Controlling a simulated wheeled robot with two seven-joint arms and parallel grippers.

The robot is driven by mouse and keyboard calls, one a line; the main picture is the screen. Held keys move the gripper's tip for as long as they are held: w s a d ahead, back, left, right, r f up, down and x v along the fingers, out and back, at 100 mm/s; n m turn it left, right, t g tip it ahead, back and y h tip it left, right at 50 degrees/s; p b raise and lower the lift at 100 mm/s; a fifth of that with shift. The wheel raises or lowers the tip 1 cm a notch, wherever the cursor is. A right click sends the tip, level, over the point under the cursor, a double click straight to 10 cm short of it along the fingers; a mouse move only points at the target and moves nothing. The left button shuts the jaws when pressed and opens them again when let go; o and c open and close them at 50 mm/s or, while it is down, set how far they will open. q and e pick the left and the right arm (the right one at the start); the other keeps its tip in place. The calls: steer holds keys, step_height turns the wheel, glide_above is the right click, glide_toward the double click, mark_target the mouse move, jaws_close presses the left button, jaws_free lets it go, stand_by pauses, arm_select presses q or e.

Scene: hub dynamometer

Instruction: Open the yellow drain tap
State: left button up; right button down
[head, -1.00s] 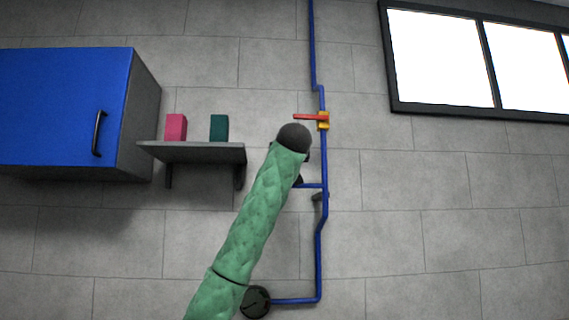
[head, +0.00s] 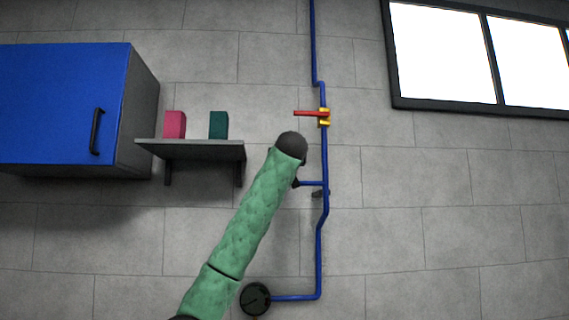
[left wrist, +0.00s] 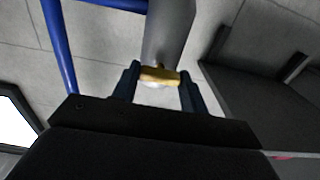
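A yellow tap body (head: 324,117) with a red lever (head: 308,113) pointing left sits on the blue wall pipe in the head view. A green-sleeved arm, mine, reaches up from the lower left and ends just below and left of it; its gripper is hidden there. In the left wrist view, a yellow piece (left wrist: 159,74) at the end of a grey cylinder lies between the two fingers of my left gripper (left wrist: 160,80). The fingers stand apart, close to its sides; I cannot tell whether they press on it. My right gripper is not in view.
The blue pipe (head: 319,265) runs down the wall to a round dark gauge (head: 255,299), with a short branch behind my arm. A grey shelf (head: 195,151) with a pink and a teal block and a blue cabinet (head: 62,105) are left. The wall at right is clear below the window.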

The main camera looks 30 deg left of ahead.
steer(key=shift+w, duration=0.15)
arm_select(q)
steer(key=n+b, duration=0.1)
steer(key=n, duration=0.7)
steer(key=n+b, duration=0.1)
steer(key=n, duration=0.7)
steer(key=shift+f+n+b, duration=0.2)
steer(key=shift+n+b, duration=0.1)
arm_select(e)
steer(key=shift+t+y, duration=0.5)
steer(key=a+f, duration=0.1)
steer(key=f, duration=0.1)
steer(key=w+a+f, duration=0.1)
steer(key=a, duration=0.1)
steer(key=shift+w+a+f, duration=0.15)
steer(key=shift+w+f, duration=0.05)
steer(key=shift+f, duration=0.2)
arm_select(q)
steer(key=o, duration=1)
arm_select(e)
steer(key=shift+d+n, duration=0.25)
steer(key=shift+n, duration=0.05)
